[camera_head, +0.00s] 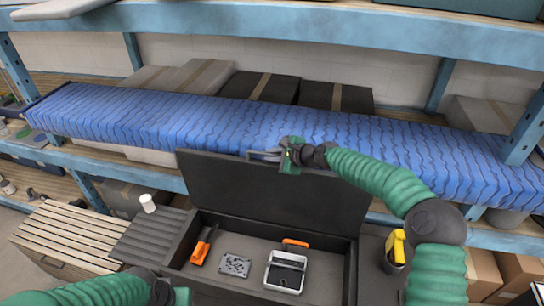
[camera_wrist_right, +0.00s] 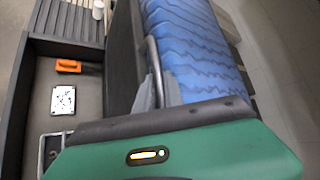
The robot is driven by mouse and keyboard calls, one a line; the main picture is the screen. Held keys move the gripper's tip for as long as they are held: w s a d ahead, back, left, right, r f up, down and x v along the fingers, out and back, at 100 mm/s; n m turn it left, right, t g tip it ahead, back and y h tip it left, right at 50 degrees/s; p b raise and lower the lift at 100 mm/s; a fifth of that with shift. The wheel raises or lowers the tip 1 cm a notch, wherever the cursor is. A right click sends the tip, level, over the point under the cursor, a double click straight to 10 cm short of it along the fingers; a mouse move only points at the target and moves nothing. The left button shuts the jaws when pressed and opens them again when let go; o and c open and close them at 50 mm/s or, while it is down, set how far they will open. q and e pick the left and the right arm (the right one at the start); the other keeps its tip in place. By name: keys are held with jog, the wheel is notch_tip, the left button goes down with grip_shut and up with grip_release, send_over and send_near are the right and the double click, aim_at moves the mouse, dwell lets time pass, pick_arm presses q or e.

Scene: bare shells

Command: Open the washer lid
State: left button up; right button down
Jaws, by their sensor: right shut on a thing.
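A dark lid (camera_head: 270,192) stands nearly upright at the back of an open dark box (camera_head: 352,270) in the head view. The lid also shows edge-on in the right wrist view (camera_wrist_right: 122,60). A curved metal handle (camera_wrist_right: 152,58) is at the lid's top edge. My right gripper (camera_head: 270,155) is shut on this handle; its grey fingers (camera_wrist_right: 157,92) are around the bar in the right wrist view. My left gripper (camera_head: 182,296) is only partly in view at the bottom edge, in front of the box; its fingers do not show.
A shelf with a blue wavy cover (camera_head: 200,118) runs right behind the lid. The box holds an orange-handled tool (camera_head: 200,252), a speckled plate (camera_head: 235,265) and a white-rimmed case (camera_head: 285,272). A white cup (camera_head: 148,203) stands at left, a dark cup with a yellow object (camera_head: 397,250) at right.

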jog(key=shift+f, duration=0.2)
jog(key=c, duration=1.9)
grip_release()
jog(key=o, duration=0.4)
jog(key=shift+o, duration=0.2)
jog(key=b+v, duration=0.6)
jog(key=v, duration=1.1)
jog(key=shift+b, duration=0.4)
jog(key=shift+w+a+r, duration=0.1)
jog(key=shift+w+a, duration=0.05)
